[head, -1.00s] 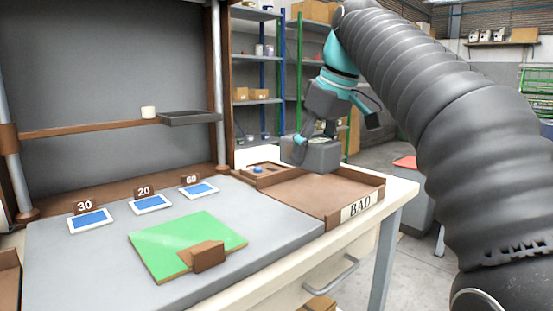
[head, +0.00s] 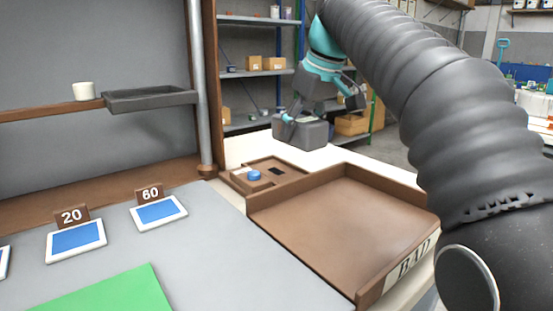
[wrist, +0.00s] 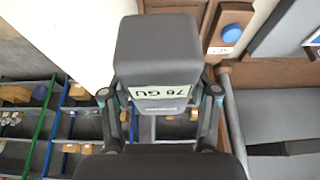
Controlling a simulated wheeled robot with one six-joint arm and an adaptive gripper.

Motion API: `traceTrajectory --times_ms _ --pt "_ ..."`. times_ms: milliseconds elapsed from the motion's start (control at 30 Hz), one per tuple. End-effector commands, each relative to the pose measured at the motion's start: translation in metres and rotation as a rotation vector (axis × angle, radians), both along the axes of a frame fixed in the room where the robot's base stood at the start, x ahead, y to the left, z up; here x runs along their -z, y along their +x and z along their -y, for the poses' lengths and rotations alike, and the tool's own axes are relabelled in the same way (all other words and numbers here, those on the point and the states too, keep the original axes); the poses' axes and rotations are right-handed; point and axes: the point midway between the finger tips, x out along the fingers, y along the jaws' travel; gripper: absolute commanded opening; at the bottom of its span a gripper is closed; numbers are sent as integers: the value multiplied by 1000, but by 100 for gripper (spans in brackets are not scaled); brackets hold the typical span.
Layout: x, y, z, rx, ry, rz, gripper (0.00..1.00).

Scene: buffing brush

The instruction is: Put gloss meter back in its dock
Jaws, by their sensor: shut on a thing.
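The gloss meter is a dark grey box (head: 303,134) held by my gripper (head: 312,116) in the air, above and behind the brown wooden dock (head: 290,168). In the wrist view, the gloss meter (wrist: 157,50) sits between the two fingers of my gripper (wrist: 160,95), and its label reads "78 GU" upside down. The dock has a recess with a small dark patch, and a blue round piece (head: 254,175) with a white item at its left. The dock also shows in the wrist view (wrist: 236,18), up and right of the gloss meter. The gloss meter is apart from the dock.
A brown tray marked BAD (head: 350,225) stands in front of the dock. Tiles marked 20 (head: 76,240) and 60 (head: 158,212) and a green panel (head: 105,292) lie on the grey mat. A post (head: 202,90) and a dark shelf tray (head: 150,98) stand at left.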

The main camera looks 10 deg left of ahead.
Motion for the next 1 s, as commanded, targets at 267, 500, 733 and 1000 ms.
traceTrajectory --times_ms 267,500,733,1000 --pt "27 14 -44 -3 0 0 26" --pt "44 16 -52 -2 0 0 26" --pt "70 16 -52 -2 1 1 26" --pt "71 16 -52 -3 1 1 26"
